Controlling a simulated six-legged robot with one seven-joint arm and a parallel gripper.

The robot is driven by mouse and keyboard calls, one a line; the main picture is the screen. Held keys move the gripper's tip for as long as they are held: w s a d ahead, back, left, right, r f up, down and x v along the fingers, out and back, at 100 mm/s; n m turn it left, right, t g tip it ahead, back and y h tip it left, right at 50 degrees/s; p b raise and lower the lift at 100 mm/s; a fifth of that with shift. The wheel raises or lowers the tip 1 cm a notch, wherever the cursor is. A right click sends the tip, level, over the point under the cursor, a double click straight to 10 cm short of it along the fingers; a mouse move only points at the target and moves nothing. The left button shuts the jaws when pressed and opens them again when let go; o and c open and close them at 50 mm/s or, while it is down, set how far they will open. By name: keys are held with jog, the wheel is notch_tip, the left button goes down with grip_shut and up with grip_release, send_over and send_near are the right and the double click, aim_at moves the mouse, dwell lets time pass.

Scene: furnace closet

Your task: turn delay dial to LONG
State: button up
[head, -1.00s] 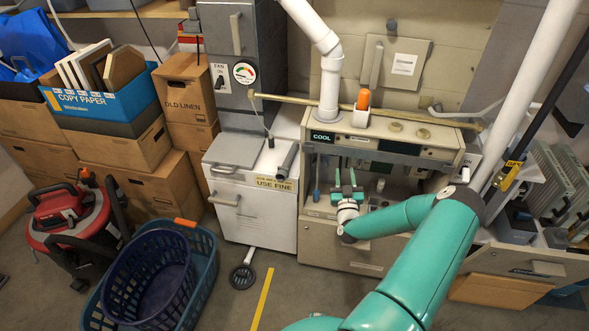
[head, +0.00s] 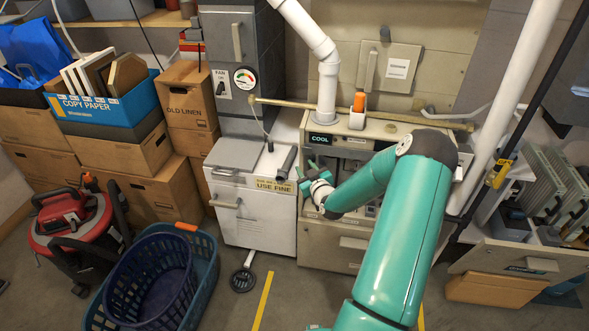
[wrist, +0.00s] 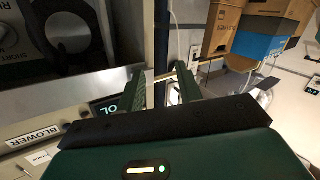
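I cannot read the dial's setting, and LONG is not visible. My gripper (wrist: 162,88) has its two green fingers apart with nothing held between them. The dial lies to the left of the fingers in the wrist view, not touched. In the head view my gripper (head: 308,174) is in front of the left part of the beige furnace cabinet (head: 325,232); my arm covers its right part.
A lit COOL display (head: 321,140) sits at the cabinet's upper left. A BLOWER label (wrist: 33,138) shows in the wrist view. A white bin cabinet (head: 252,215) stands left of the furnace. A white pipe (head: 326,85) rises above it. Laundry baskets (head: 205,262) stand on the floor.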

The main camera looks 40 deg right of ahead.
jog(key=shift+n+g+y, duration=0.6)
jog(key=shift+g+y, duration=0.1)
jog(key=a, duration=0.1)
jog(key=a+r, duration=0.1)
jog(key=w+a+r, duration=0.1)
jog(key=shift+w+a+r, duration=0.1)
jog(key=shift+a+r, duration=0.15)
jog(key=shift+a, duration=0.1)
